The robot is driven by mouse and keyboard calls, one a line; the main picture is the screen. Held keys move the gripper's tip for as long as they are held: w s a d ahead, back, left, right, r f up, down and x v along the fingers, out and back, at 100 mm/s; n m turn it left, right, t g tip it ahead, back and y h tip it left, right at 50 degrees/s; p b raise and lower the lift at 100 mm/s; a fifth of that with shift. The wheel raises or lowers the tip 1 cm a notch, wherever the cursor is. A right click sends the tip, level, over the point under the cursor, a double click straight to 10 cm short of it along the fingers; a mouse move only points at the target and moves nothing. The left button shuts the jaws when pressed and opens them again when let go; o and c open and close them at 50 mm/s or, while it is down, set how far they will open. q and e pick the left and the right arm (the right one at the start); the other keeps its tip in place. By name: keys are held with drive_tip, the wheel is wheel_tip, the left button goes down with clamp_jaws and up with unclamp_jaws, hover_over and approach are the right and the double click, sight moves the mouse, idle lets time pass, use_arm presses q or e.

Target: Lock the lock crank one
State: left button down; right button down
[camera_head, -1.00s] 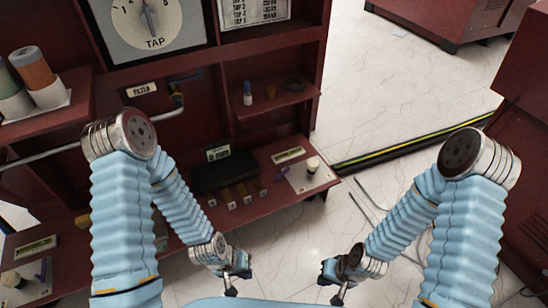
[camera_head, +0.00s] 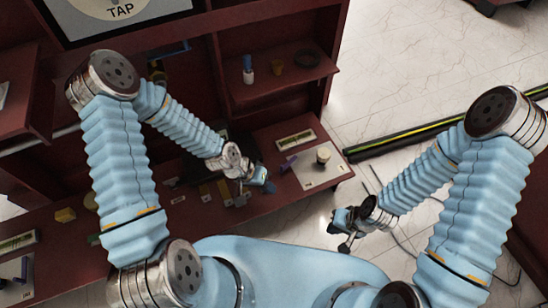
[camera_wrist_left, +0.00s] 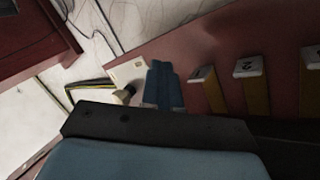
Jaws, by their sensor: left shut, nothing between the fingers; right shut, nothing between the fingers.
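A white plate (camera_head: 318,168) on the red shelf carries a purple handle (camera_head: 288,164) and a dark-and-pale knob (camera_head: 323,156). Beside it are several yellow bars (camera_head: 224,188) with white tags; one tag (camera_wrist_left: 248,66) reads 2 in the left wrist view. I cannot tell which of these parts is lock crank one. My left gripper (camera_head: 265,181) is shut and empty, above the shelf's front part between the bars and the plate. Its blue fingers (camera_wrist_left: 163,86) are together in the left wrist view, partly covering the plate. My right gripper (camera_head: 343,240) is shut and empty over the floor.
An upper shelf (camera_head: 290,75) holds a blue-and-white bottle (camera_head: 248,70), a yellow cup (camera_head: 278,67) and a dark ring (camera_head: 307,57). A black-and-yellow striped strip (camera_head: 400,141) and cables lie on the pale floor to the right. Another plate (camera_head: 14,270) is at lower left.

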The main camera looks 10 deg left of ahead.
use_arm(q)
drive_tip(key=w+a+r+m+t+b, duration=0.1)
drive_tip(key=w+a+r+m+b, duration=0.2)
drive_tip(key=w+a, duration=0.3)
drive_tip(key=w+m, duration=0.1)
drive_tip(key=w, duration=0.3)
drive_tip(key=shift+w+a+h, duration=0.2)
drive_tip(key=shift+a+h, duration=0.1)
drive_tip(key=b, duration=0.2)
approach(288, 162)
drive_tip(key=f, duration=0.1)
drive_tip(key=s+f, duration=0.1)
drive_tip(key=f, duration=0.1)
drive_tip(key=shift+s+d+f, duration=0.3)
drive_tip(key=shift+s+f, duration=0.1)
